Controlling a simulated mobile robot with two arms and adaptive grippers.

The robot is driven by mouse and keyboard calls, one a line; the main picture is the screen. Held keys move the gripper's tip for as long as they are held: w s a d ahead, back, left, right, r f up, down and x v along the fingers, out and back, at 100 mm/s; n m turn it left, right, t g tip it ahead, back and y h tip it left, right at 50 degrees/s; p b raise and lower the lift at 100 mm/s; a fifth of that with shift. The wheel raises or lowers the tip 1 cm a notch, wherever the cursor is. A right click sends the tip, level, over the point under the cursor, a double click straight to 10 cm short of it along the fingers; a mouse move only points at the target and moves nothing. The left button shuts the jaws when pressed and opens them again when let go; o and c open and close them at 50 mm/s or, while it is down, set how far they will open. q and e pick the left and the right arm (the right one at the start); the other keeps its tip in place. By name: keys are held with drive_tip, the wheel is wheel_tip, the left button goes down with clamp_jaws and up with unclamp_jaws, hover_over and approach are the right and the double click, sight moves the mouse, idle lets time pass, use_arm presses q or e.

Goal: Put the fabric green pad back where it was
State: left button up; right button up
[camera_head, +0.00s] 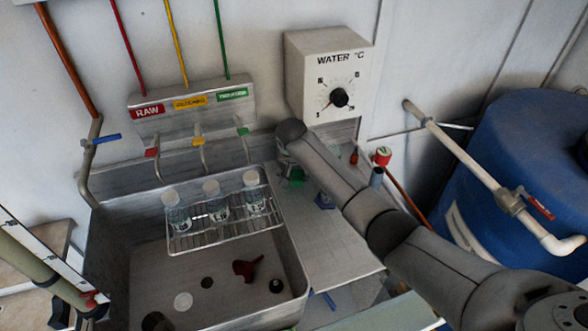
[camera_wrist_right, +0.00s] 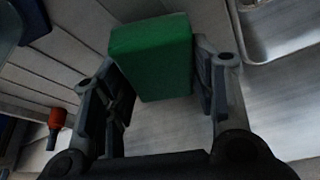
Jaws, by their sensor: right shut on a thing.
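The fabric green pad (camera_wrist_right: 150,56) is a green block between the two fingers of my right gripper (camera_wrist_right: 160,78) in the right wrist view. The gripper is shut on it. In the head view my right gripper (camera_head: 291,168) is at the back of the steel counter, just right of the sink and below the water dial box. Only a small green patch of the pad (camera_head: 296,182) shows under the gripper, and the arm hides the area around it. I cannot tell whether the pad touches the counter. My left gripper is not in view.
The steel sink (camera_head: 300,268) lies left of the gripper, with a wire rack (camera_head: 180,246) holding three capped jars. The water dial box (camera_head: 325,75) is on the wall. A red-capped item (camera_head: 382,156) stands right of the arm. Bare counter (camera_head: 325,252) shows in front.

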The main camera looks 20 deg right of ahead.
drive_tip(key=shift+f, duration=0.2)
drive_tip(key=o, duration=1.1)
drive_tip(key=shift+c, duration=0.2)
drive_tip(key=shift+s+a+r, duration=0.1)
drive_tip(key=shift+s+r, duration=0.05)
drive_tip(key=shift+r, duration=0.5)
drive_tip(key=v, duration=1.1)
drive_tip(key=shift+b, duration=0.45)
